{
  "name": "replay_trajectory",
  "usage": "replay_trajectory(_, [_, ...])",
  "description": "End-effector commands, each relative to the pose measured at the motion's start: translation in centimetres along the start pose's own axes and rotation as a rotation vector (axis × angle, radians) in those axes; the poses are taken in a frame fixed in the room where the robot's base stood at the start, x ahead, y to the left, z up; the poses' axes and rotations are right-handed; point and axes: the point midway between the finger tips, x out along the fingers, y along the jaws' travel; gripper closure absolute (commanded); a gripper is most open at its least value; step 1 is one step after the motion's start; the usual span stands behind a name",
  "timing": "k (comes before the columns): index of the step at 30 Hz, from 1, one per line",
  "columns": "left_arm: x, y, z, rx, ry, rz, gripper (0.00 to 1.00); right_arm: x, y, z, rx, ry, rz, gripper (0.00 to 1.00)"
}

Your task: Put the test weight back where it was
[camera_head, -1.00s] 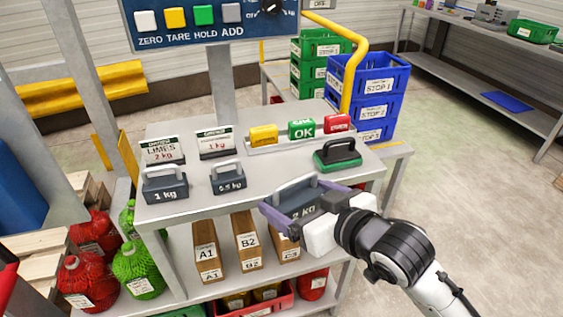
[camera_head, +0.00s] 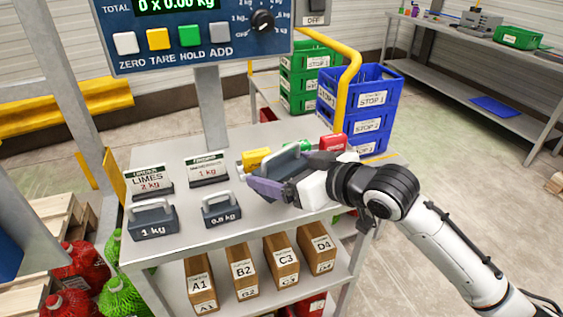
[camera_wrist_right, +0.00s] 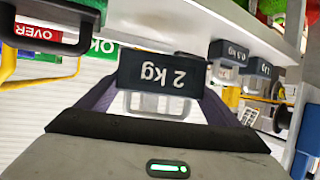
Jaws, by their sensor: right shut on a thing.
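The 2 kg test weight is a dark block with a grey handle; its label face shows in the right wrist view (camera_wrist_right: 160,76). My right gripper (camera_head: 280,180) is shut on it and holds it over the right part of the grey table top (camera_head: 185,232). In the head view the gripper hides most of the weight (camera_head: 285,162). The 1 kg weight (camera_head: 152,220) stands at the table's front left, and the 0.5 kg weight (camera_head: 221,211) stands to its right. My left gripper is not in view.
Two label cards, LIMES 2 kg (camera_head: 149,184) and 1 kg (camera_head: 207,171), stand behind the weights. Yellow (camera_head: 254,157) and red (camera_head: 333,143) blocks stand behind my gripper. A display panel (camera_head: 200,40) rises at the back. Labelled boxes stand on the lower shelf.

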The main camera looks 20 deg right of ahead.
Motion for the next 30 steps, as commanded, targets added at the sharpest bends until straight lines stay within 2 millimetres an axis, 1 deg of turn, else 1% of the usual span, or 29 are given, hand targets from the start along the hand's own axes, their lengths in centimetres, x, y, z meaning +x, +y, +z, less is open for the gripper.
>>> replay_trajectory(1, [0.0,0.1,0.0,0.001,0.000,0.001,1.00,0.0,0.0,-0.5,-0.003,0.024,0.000,0.77])
replay_trajectory(8, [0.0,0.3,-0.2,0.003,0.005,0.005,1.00,0.4,0.0,0.4,-0.005,0.027,0.000,0.77])
replay_trajectory(15, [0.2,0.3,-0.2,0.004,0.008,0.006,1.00,1.4,0.0,2.9,-0.002,0.024,0.000,0.77])
replay_trajectory(17, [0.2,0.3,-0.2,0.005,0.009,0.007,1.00,1.6,0.0,3.3,-0.003,0.027,0.000,0.77])
replay_trajectory(29, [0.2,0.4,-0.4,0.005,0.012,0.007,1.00,1.7,0.0,3.6,-0.005,0.028,0.000,0.77])
replay_trajectory(30, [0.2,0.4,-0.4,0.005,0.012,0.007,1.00,2.0,0.0,4.7,-0.001,0.002,0.000,0.09])
